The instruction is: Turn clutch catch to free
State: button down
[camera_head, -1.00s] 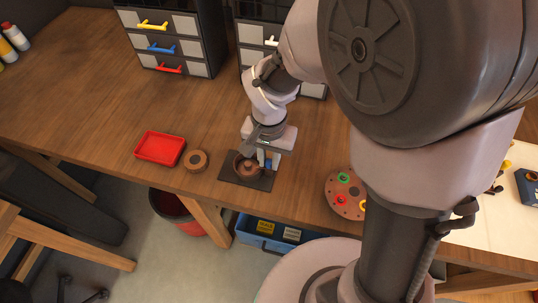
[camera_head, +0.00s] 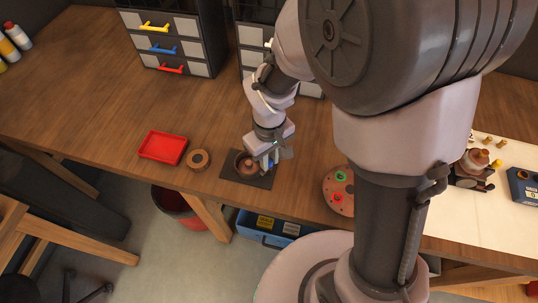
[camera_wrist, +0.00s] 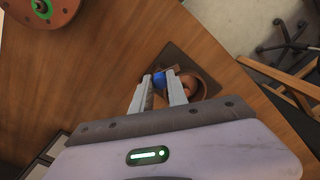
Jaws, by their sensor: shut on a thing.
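The clutch is a brown round housing (camera_head: 246,165) on a dark square plate (camera_head: 232,174) near the table's front edge. The housing also shows in the wrist view (camera_wrist: 207,84), just right of my fingers. The clutch catch appears as a small blue piece (camera_wrist: 159,79) beside the housing. My gripper (camera_wrist: 161,82) is shut on this blue catch, with one finger on each side. In the head view my gripper (camera_head: 272,160) is at the right side of the housing. The fingers hide part of the catch, so its exact angle cannot be told.
A red tray (camera_head: 163,147) and a brown ring (camera_head: 198,159) lie left of the plate. A round brown disc with coloured rings (camera_head: 338,192) lies to the right. Drawer cabinets (camera_head: 172,40) stand behind. A blue bin (camera_head: 262,232) is below the table edge.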

jog(key=shift+n+p, duration=0.6)
jog(key=shift+n, duration=1.6)
jog(key=c, duration=1.3)
grip_release()
notch_tip(320, 180, up, 18)
jog(key=p, duration=0.5)
jog(key=shift+f+p, duration=0.25)
jog(key=shift+p, duration=0.05)
